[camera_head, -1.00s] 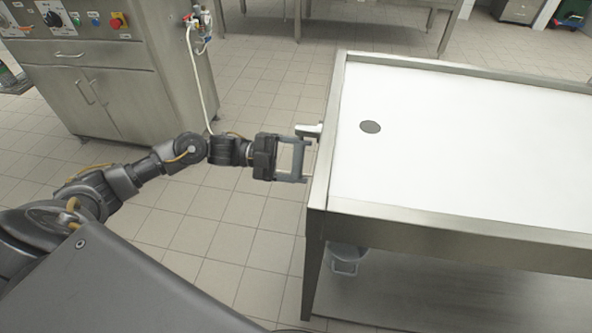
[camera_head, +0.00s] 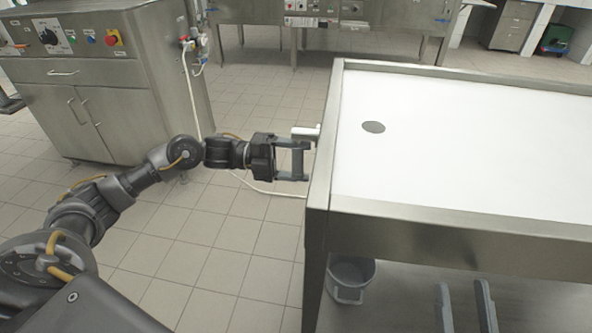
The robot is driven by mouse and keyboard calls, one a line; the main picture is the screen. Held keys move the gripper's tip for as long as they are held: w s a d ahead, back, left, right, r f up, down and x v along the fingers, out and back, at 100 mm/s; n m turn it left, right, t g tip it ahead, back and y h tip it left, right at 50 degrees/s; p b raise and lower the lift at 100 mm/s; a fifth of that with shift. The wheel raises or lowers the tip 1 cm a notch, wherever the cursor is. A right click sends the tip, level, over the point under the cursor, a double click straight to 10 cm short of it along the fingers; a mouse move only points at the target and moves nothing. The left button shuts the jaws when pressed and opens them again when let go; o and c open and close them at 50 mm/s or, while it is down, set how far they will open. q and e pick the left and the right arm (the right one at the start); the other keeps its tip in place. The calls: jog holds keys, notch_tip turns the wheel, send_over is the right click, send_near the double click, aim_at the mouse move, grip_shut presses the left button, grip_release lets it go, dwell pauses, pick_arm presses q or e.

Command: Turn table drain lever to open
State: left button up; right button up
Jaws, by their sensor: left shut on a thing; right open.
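The table (camera_head: 430,225) has a metal rim and a white top with a dark round drain hole (camera_head: 373,127) near its left end. The drain lever (camera_head: 305,132), a short pale metal piece, juts from the table's left side. My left gripper (camera_head: 303,161) is at that left side, level with the lever, and is shut on the lever; the exact contact is hard to see. My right gripper (camera_head: 464,304) shows at the bottom edge as two separate fingers, open and empty, in front of the table.
A grey bucket (camera_head: 350,277) stands under the table's left end. A steel cabinet (camera_head: 100,90) with knobs and a red button stands at the back left, with a white hose (camera_head: 192,95). Another steel unit (camera_head: 330,12) is at the back.

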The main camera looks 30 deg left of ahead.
pick_arm(q)
jog(key=shift+w+m+b, duration=0.2)
jog(key=shift+m+b, duration=0.2)
pick_arm(e)
jog(key=shift+s+d+r+t, duration=0.2)
jog(key=shift+d+r+t, duration=0.25)
jog(key=shift+t, duration=0.2)
jog(key=shift+s+d+r+t, duration=0.2)
jog(key=shift+d+r+t, duration=0.2)
jog(key=shift+t, duration=0.25)
pick_arm(q)
jog(key=o, duration=1.4)
jog(key=shift+w, duration=0.1)
jog(key=shift+a, duration=0.1)
jog(key=v, duration=1)
jog(key=shift+a+p, duration=0.3)
jog(key=shift+a, duration=0.1)
pick_arm(e)
jog(key=shift+w+a+f+g, duration=0.15)
jog(key=shift+a+f+g, duration=0.25)
jog(key=shift+g, duration=0.2)
